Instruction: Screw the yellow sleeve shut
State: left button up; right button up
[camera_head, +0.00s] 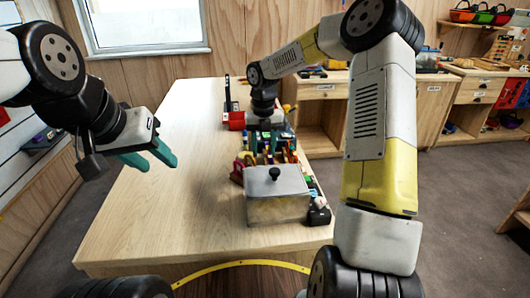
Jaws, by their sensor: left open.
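My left gripper (150,159) hangs over the left side of the wooden table (165,215). Its two teal fingers are apart with nothing between them. My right gripper (264,142) points down over a row of small coloured climbing gear (285,158) along the table's right side. Its fingertips are small and partly lost among the gear, so I cannot tell whether they hold anything. I cannot make out the yellow sleeve; it may be hidden by the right arm or among the gear.
A grey metal box (277,205) with a black-knobbed lid stands at the table's near right. A red item (236,120) lies near the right gripper. The table's left and middle are clear. Wooden cabinets (320,115) stand behind; coloured bins (480,16) are on a shelf.

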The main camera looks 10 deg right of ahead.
jog(key=shift+f, duration=0.45)
jog(key=shift+d, duration=0.75)
jog(key=shift+w+r, duration=0.1)
jog(key=shift+r, duration=1.3)
jog(key=shift+a, duration=0.75)
